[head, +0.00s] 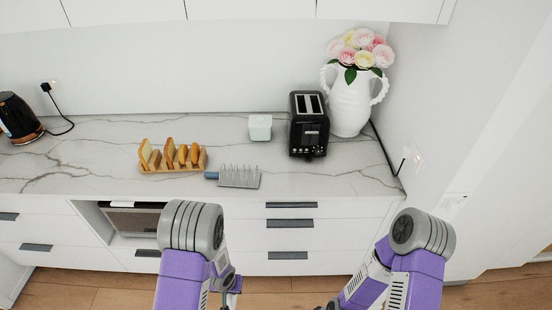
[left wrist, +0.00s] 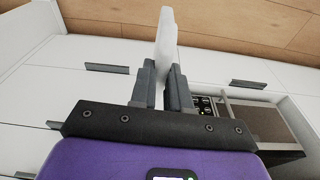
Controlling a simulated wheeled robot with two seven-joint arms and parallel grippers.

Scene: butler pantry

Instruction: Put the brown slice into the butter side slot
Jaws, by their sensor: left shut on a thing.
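My left gripper (left wrist: 162,80) is shut on a thin, pale slab (left wrist: 166,38) that stands up between its fingers; it looks whitish, and I cannot tell from this view whether it is the brown slice. In the head view the gripper is low, in front of the cabinets, mostly hidden by my arm. The metal slotted rack (head: 240,177) sits empty near the counter's front edge, with a blue piece (head: 212,175) at its left end. A pale green butter box (head: 260,127) stands behind it. My right gripper (head: 330,306) barely shows at the bottom edge; its jaws are not clear.
A wooden rack (head: 188,168) with several bread slices (head: 182,155) stands left of the metal rack. A black toaster (head: 309,140) and a white flower vase (head: 349,108) stand to the right. A kettle (head: 17,118) is far left. Drawer handles (head: 291,206) line the cabinet front.

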